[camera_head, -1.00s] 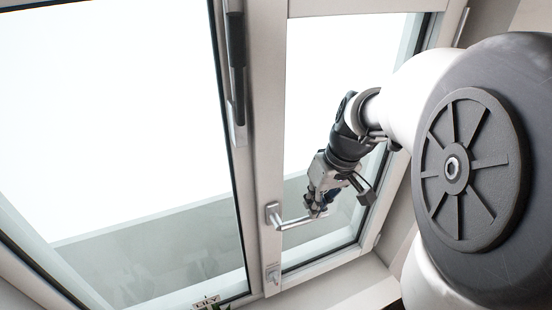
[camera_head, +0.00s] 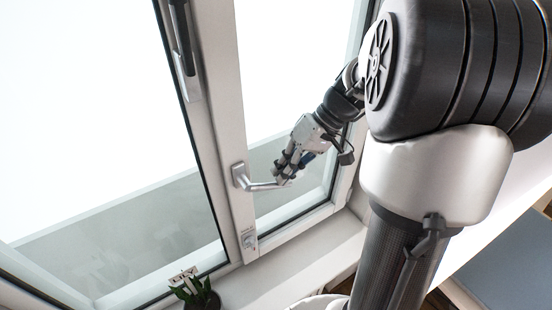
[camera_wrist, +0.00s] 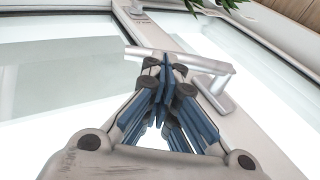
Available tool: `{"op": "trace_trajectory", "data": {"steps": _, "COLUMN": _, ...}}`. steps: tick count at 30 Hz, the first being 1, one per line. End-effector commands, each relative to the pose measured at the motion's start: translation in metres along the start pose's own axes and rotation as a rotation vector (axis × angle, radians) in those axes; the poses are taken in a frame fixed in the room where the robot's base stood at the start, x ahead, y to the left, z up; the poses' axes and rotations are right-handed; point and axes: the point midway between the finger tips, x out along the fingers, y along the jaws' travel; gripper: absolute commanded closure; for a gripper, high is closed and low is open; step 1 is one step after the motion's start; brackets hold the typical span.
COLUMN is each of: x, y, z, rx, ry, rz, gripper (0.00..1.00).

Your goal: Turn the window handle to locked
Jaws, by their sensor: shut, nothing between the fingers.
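The window handle (camera_head: 262,186) is a silver lever on the white frame post between two panes. Its base (camera_head: 240,176) is on the post, and the lever sticks out to the right, nearly level in the head view. My gripper (camera_head: 284,175) is at the lever's free end, with its fingers shut and nothing between them. In the wrist view the shut blue-padded fingers (camera_wrist: 165,68) overlap the lever (camera_wrist: 207,64), which passes beyond their tips. They look very close to it; I cannot tell whether they touch.
A second dark handle (camera_head: 182,38) is higher on the frame at the left. A lock fitting (camera_head: 249,240) is low on the post. A potted plant with a small sign (camera_head: 190,290) stands on the sill below. The right pane (camera_head: 285,80) lies behind my arm.

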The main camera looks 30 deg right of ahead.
Motion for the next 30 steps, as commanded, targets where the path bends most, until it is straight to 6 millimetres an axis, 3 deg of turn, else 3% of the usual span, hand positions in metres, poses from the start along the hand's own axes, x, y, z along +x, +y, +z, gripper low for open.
{"op": "trace_trajectory", "data": {"steps": 3, "x": 0.014, "y": 0.009, "z": 0.003, "rx": 0.028, "ry": 0.0, "rz": -0.113, "gripper": 1.0}}
{"op": "trace_trajectory", "data": {"steps": 16, "x": 0.051, "y": 0.014, "z": 0.01, "rx": 0.105, "ry": -0.001, "rz": -0.514, "gripper": 1.0}}
{"op": "trace_trajectory", "data": {"steps": 30, "x": 0.083, "y": 0.002, "z": 0.017, "rx": 0.1, "ry": -0.002, "rz": -0.508, "gripper": 1.0}}
